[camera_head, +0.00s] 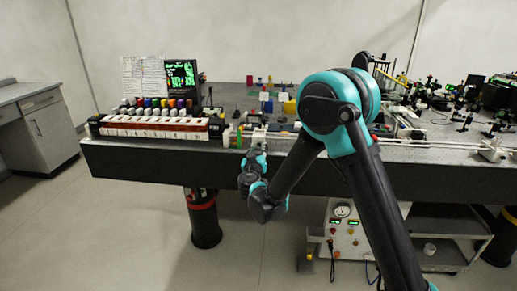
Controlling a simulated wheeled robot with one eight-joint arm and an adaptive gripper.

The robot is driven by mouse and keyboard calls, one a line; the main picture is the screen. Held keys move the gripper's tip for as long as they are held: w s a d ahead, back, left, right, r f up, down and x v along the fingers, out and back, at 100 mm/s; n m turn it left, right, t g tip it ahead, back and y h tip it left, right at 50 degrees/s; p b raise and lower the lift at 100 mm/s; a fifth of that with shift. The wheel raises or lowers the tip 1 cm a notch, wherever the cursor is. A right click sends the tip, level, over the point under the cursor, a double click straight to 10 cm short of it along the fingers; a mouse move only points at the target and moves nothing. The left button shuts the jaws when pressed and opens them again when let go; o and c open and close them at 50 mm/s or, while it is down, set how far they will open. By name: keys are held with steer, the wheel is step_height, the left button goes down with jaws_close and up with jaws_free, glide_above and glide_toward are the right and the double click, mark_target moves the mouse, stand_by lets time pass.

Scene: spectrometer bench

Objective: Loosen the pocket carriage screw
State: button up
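My teal and black arm reaches over the front of the optical bench (140,165). Its wrist bends upward at the bench's front edge. My gripper (257,133) is small and partly hidden by the wrist at the front edge of the bench top, among small colored and pale parts. I cannot tell whether its fingers are open or shut, or whether they touch anything. The pocket carriage and its screw cannot be picked out at this size. A long pale rail (415,145) runs along the front of the bench, to the right of the gripper.
A rack with colored knobs (160,125) stands at the left, before a lit green display (181,74). Dense optics mounts (465,100) fill the right. Below stand a gauge box (344,232), a cart (445,235) and a dark bench leg (204,220). The floor at left is clear.

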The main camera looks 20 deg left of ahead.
steer(key=shift+w+a, duration=0.1)
steer(key=shift+w, duration=0.4)
jaws_close()
